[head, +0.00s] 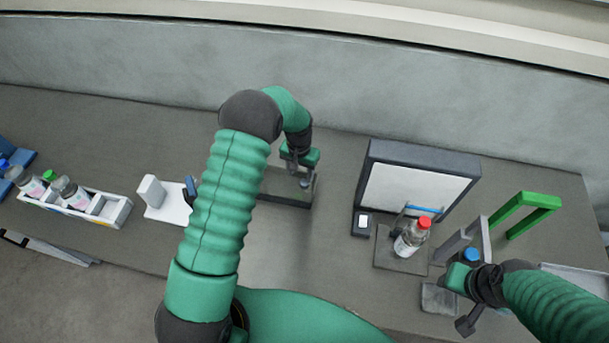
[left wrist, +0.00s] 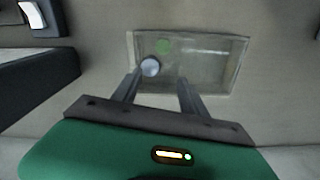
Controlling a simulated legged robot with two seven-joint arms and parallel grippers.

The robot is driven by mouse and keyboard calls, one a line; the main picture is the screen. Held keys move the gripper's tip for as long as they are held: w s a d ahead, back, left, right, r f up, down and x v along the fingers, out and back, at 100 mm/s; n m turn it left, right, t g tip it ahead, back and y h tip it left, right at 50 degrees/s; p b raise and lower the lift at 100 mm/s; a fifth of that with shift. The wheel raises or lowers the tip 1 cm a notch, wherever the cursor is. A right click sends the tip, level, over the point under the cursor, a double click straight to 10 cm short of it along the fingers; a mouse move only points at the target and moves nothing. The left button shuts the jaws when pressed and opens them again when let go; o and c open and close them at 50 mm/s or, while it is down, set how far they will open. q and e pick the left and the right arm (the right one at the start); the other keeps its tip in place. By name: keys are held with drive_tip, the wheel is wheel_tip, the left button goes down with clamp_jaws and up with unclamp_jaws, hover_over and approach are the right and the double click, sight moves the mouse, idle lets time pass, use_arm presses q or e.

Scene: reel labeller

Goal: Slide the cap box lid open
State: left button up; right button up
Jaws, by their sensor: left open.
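The cap box (head: 283,198) sits on the table behind my left arm, which hides part of it. In the left wrist view it is a shallow box under a clear lid (left wrist: 205,62), with a round pale knob (left wrist: 150,66) near one end. A green cap shows through the lid near the knob. The lid appears to cover the box. My left gripper (head: 304,176) is over the knob end, open and empty. In the left wrist view its fingertips (left wrist: 160,78) are apart, and the knob is by the left finger. My right gripper (head: 458,298) is at the right; its jaws are unclear.
A dark-framed white panel (head: 415,195) stands right of the box. A red-capped bottle (head: 410,238) stands before it, with a blue-capped one (head: 469,256) and a green bracket (head: 528,206) further right. A white rack (head: 105,208) with bottles is at left.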

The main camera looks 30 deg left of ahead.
use_arm(q)
drive_tip(key=shift+w+a+r+p, duration=0.25)
drive_tip(key=shift+r+p, duration=0.15)
drive_tip(key=shift+r, duration=0.2)
drive_tip(key=shift+w+a+r+p, duration=0.15)
drive_tip(key=shift+w+r+p, duration=0.1)
drive_tip(key=shift+r+p, duration=0.25)
drive_tip(key=r, duration=0.1)
drive_tip(key=d+r+p, duration=0.1)
drive_tip(key=d+r, duration=0.1)
drive_tip(key=r, duration=0.1)
drive_tip(key=shift+s+p, duration=0.4)
drive_tip(key=shift+d+r, duration=0.1)
drive_tip(key=shift+r, duration=0.25)
wheel_tip(320, 180, up, 11)
drive_tip(key=p, duration=0.8)
drive_tip(key=shift+w+a, duration=0.15)
drive_tip(key=shift+a, duration=0.15)
use_arm(e)
drive_tip(key=w+v, duration=0.2)
drive_tip(key=v, duration=0.9)
drive_tip(key=shift+w+r, duration=0.5)
drive_tip(key=shift+r, duration=0.05)
